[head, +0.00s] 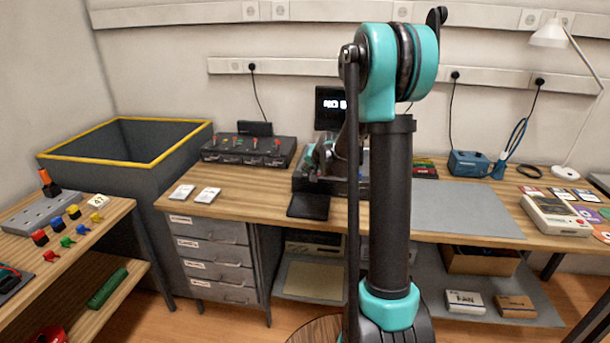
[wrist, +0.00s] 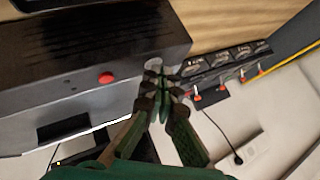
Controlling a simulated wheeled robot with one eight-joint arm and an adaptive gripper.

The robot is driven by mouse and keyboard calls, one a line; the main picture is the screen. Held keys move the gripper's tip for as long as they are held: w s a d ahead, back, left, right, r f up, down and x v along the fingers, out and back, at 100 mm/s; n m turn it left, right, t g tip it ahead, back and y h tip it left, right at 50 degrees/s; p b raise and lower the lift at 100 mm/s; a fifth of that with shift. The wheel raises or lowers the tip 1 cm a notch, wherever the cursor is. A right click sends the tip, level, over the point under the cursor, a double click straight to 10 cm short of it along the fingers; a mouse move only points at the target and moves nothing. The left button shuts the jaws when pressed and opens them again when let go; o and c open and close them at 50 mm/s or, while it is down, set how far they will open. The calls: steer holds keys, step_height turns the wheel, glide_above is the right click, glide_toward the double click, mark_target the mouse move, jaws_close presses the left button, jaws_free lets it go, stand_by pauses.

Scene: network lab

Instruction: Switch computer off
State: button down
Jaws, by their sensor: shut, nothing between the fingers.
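The computer is a dark case (head: 301,184) on the wooden desk, partly hidden behind my arm in the head view. A small monitor (head: 328,105) above it is lit with white text, its right part hidden. The wrist view shows a dark case (wrist: 75,72), apparently the same one, with a red round button (wrist: 106,78) on its face and a grey round knob (wrist: 153,64) near its corner. My gripper (wrist: 155,88) is shut and empty, its tips close to the grey knob; I cannot tell if they touch. In the head view my gripper (head: 320,157) is at the case.
A switch box (head: 248,151) with red levers stands left of the computer; it also shows in the wrist view (wrist: 228,70). A black pad (head: 309,205) lies in front. A grey mat (head: 458,210) lies right. A dark bin (head: 125,145) stands left of the desk.

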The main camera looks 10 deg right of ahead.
mark_target(306, 175)
steer(key=shift+r, duration=3.25)
steer(key=s+d+f+n+g+h, duration=0.1)
steer(key=s+f, duration=0.3)
steer(key=s, duration=0.9)
steer(key=s+d+f+n+g+h, duration=0.1)
steer(key=s+f, duration=0.3)
steer(key=s, duration=1)
steer(key=s+d+f+n+g, duration=0.1)
steer(key=s+f, duration=0.4)
steer(key=s, duration=0.9)
steer(key=shift+d+n+g+h, duration=0.4)
steer(key=shift+n+g, duration=0.4)
steer(key=shift+n, duration=0.4)
steer(key=shift+w, duration=0.1)
